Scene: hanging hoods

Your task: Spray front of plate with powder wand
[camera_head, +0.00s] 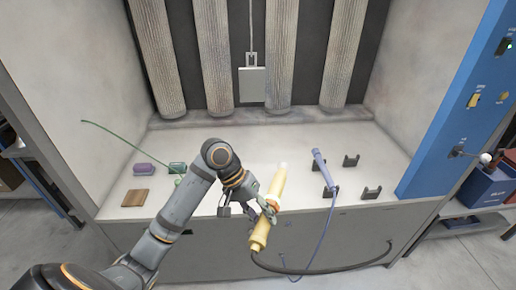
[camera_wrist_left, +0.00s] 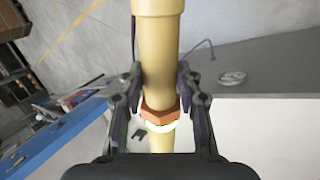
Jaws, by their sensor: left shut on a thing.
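The grey plate (camera_head: 252,84) hangs upright from a thin hook in the middle of the hood, between pale ribbed filter columns. My left gripper (camera_head: 267,206) is shut on the yellow powder wand (camera_head: 258,236) and holds it tilted over the front edge of the hood's shelf. The wand's pale upper end points up toward the back, below and apart from the plate. A dark hose runs from its lower end. In the left wrist view, both fingers (camera_wrist_left: 160,88) press the sides of the yellow wand (camera_wrist_left: 158,45), close to an orange collar. My right gripper is not in view.
A blue wand (camera_head: 321,168) rests in dark brackets right of the yellow wand, its blue hose hanging over the edge. A purple block (camera_head: 151,170), a green block (camera_head: 177,167) and a brown block (camera_head: 134,197) lie left. A blue control panel (camera_head: 463,105) stands right.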

